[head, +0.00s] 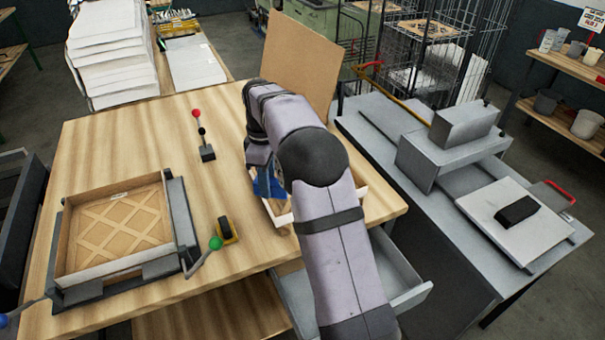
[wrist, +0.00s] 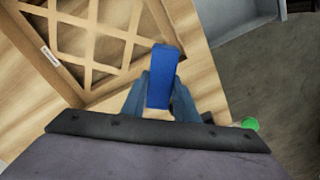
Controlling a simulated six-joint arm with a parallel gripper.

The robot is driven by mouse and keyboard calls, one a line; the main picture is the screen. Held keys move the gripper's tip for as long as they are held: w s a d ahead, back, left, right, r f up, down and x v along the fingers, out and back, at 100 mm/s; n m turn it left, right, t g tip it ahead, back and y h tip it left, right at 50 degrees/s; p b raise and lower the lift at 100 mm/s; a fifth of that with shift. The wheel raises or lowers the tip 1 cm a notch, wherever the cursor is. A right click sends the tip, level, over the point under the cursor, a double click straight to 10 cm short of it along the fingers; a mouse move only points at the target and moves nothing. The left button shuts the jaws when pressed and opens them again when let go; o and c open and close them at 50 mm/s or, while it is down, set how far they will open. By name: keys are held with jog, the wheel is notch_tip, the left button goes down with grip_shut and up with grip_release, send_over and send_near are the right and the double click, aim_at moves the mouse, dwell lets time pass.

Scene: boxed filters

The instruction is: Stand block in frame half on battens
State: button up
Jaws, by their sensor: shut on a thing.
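A blue block (wrist: 160,80) stands out from between the fingertips of my gripper (wrist: 158,95), which is shut on it. In the head view, blue parts at my gripper (head: 266,185) show beside my arm. A frame half (head: 378,197) with pale walls lies under my arm, mostly hidden. In the wrist view, a frame half with crossed battens (wrist: 100,38) and a white label is at the upper left. The block is beside its near wall in the picture; I cannot tell its height or any contact. Another frame half (head: 76,232) with crossed battens sits in a dark fixture at left.
A green-knobbed lever (head: 214,244) and a yellow-black item (head: 226,230) stand between the frames. A red-knobbed lever (head: 206,150) stands further back. A brown board (head: 300,62) rises behind my arm. An open drawer (head: 405,290) juts out below the table.

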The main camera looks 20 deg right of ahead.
jog(key=shift+w+d+r+n+p, duration=1.4)
jog(key=shift+w+d+n, duration=1.15)
jog(key=shift+n, duration=1.05)
jog(key=shift+w+a+f+p, duration=0.2)
jog(key=shift+f+p, duration=0.4)
jog(key=shift+f, duration=1.05)
jog(key=shift+w+a+f+p, duration=0.15)
jog(key=shift+f+p, duration=0.45)
jog(key=shift+f, duration=1)
jog(key=shift+s+f+p, duration=0.15)
jog(key=shift+f+p, duration=0.75)
jog(key=shift+f, duration=0.95)
jog(key=shift+f, duration=0.15)
jog(key=o, duration=1.1)
